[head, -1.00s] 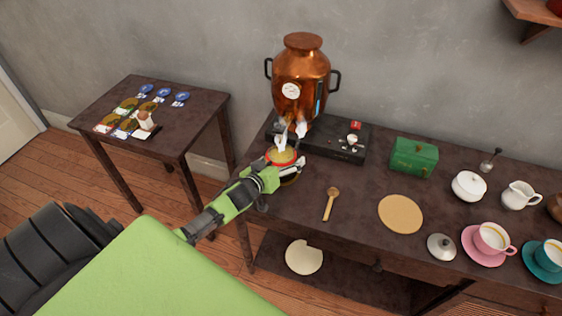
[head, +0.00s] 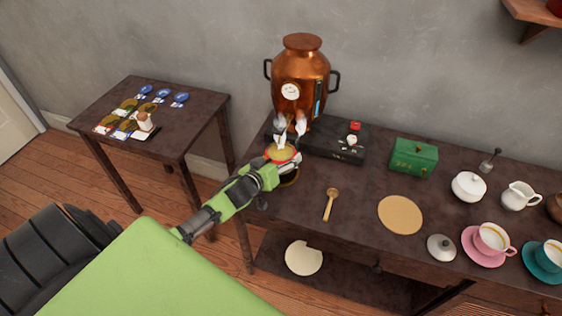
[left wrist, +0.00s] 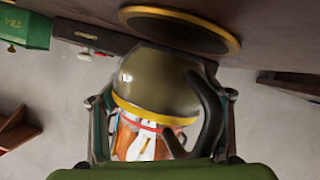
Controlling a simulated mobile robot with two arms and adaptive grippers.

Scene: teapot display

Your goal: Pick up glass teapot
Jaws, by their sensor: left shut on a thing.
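The glass teapot (left wrist: 158,80) shows in the left wrist view, with a dark rounded body, a yellow band and a dark curved handle (left wrist: 211,110) at the right. In the head view its red-rimmed top (head: 283,153) shows at the dark table's left end; my arm hides much of its body. My left gripper (head: 280,163) is shut on the teapot, with fingers at both sides of it in the left wrist view (left wrist: 160,105). A round mat with a yellow rim (left wrist: 180,28) lies bare on the table, and the teapot appears raised off it. My right gripper is not in view.
A copper urn (head: 301,75) and a black box (head: 333,142) stand just behind the teapot. A wooden spoon (head: 331,204), a tan round mat (head: 400,214) and a green box (head: 414,157) are to the right. A small side table (head: 178,130) stands left across a gap.

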